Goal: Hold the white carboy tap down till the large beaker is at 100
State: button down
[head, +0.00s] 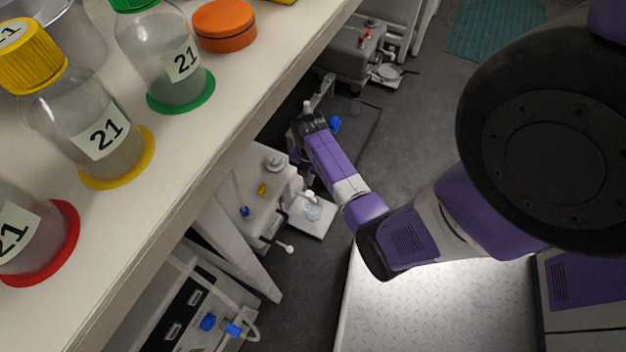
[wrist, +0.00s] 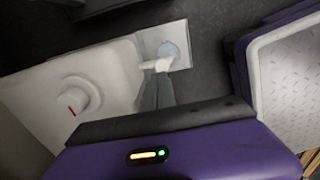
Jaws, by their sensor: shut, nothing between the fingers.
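The white carboy (head: 262,177) stands low beside the bench and also fills the left of the wrist view (wrist: 40,88). Its white tap (wrist: 157,65) sticks out over the large beaker (wrist: 171,50). The beaker (head: 312,212) looks clear with a pale blue tint; its level and marks are too small to read. My gripper (wrist: 159,78) is shut and empty, its fingertips right at the tap in the wrist view. I cannot tell whether they touch or press it. In the head view my fingers are hidden.
The beaker is on a white plate (head: 300,222). A grey vessel with a red tap (head: 352,48) stands farther back. A bench (head: 185,150) with several bottles labelled 21 rises at left. A unit with blue fittings (head: 185,305) is at the lower left. Grey floor (head: 410,130) is open at right.

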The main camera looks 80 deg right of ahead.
notch_tip(320, 180, up, 6)
jog(key=shift+f+p, duration=0.1)
jog(key=shift+p, duration=0.85)
